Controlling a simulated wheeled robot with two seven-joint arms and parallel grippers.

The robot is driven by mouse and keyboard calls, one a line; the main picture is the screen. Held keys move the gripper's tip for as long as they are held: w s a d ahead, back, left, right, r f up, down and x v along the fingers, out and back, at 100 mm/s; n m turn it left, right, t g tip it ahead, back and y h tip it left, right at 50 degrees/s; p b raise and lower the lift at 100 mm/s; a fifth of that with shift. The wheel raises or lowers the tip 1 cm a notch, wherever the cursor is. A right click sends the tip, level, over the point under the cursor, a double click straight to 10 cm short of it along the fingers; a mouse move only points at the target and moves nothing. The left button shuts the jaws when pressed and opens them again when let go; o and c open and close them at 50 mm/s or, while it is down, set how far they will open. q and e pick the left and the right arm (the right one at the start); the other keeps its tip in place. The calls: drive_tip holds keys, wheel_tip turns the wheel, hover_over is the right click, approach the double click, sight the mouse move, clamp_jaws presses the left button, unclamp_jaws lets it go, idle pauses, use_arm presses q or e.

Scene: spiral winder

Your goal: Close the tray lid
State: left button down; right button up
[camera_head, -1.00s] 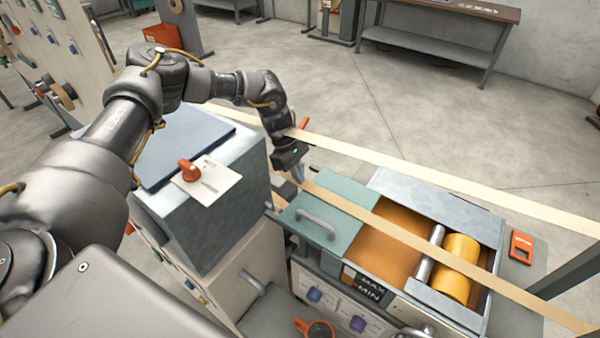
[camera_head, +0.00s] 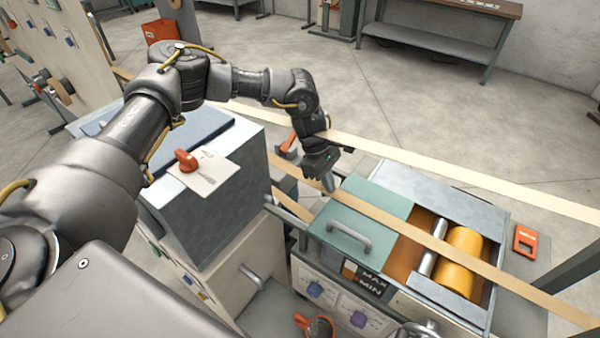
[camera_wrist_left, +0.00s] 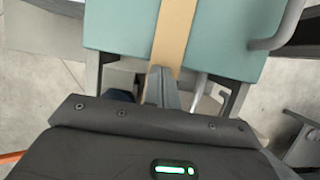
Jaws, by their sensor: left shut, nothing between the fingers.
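The teal tray lid (camera_head: 342,238) with a grey bar handle (camera_head: 349,238) covers the left part of the tray (camera_head: 437,184). The right part of the tray is open and shows an orange interior, a metal rod and a yellow roller (camera_head: 461,262). My left gripper (camera_head: 329,187) is shut and empty at the lid's far left edge, beside the tan strip. In the left wrist view the shut fingers (camera_wrist_left: 161,88) are at the lid's near edge (camera_wrist_left: 115,25); whether they touch it I cannot tell. My right gripper is not in view.
Tan strips (camera_head: 450,170) run across above the tray and over the lid. An orange-handled lever (camera_head: 289,146) is behind my left gripper. The open floor lies beyond.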

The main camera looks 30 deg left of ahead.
sight(347, 198)
use_arm(q)
drive_tip(key=d, duration=0.1)
drive_tip(key=d+b, duration=0.1)
drive_tip(key=d, duration=0.2)
drive_tip(key=shift+s+d+f, duration=0.15)
drive_tip(key=shift+s+d, duration=0.25)
drive_tip(key=shift+d, duration=0.4)
drive_tip(key=shift+b, duration=0.35)
drive_tip(key=shift+a, duration=0.4)
drive_tip(key=a, duration=0.1)
drive_tip(key=a+b, duration=0.1)
drive_tip(key=a, duration=0.1)
drive_tip(key=shift+w, duration=0.3)
drive_tip(key=b+v, duration=0.2)
drive_tip(key=v, duration=1.8)
drive_tip(key=shift+a, duration=0.25)
